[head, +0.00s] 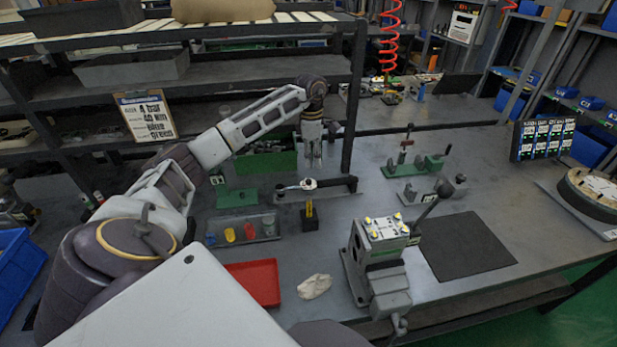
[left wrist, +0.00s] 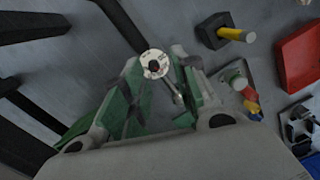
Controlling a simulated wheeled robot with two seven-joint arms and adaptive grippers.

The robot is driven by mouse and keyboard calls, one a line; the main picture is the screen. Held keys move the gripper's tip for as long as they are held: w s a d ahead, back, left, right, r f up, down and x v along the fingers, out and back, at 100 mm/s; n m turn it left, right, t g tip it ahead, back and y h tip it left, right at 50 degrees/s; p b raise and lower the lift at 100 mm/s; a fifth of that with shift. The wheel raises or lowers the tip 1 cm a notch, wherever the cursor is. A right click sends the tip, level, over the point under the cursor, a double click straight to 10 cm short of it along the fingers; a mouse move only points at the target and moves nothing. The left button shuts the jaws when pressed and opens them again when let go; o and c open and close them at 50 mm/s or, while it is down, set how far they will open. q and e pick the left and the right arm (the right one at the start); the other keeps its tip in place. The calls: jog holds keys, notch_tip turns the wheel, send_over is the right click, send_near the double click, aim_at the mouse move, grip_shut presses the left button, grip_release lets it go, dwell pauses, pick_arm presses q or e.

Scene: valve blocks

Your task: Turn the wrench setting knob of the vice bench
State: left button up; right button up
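The torque wrench (head: 325,183) lies across a dark stand bar on the bench, behind the yellow-handled tool. My left gripper (head: 314,165) points down just above the knob. In the left wrist view its two fingers (left wrist: 155,70) are apart, with the disc between their tips in the picture; I cannot tell whether they touch it. The grey vice (head: 380,255) stands at the front of the bench. My right gripper is out of view.
A green bin (head: 265,162) stands close behind my left gripper. A yellow-handled tool (head: 309,210) stands upright in front of the wrench. A red tray (head: 255,282) and a pale cloth (head: 314,287) lie nearer. A dark mat (head: 465,245) leaves clear room right of the vice.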

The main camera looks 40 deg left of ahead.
aim_at(309, 181)
pick_arm(q)
jog(key=a+r+n, duration=0.1)
jog(key=n, duration=0.6)
jog(key=r+n, duration=0.1)
jog(key=n, duration=0.6)
jog(key=a+r+n, duration=0.1)
jog(key=n, duration=0.6)
jog(key=shift+s+a+r+y, duration=0.1)
jog(key=shift+a+r+y, duration=0.2)
jog(key=shift+r+y, duration=0.1)
jog(key=shift+d+f, duration=0.1)
jog(key=shift+f, duration=6.8)
jog(key=shift+c, duration=0.2)
grip_shut()
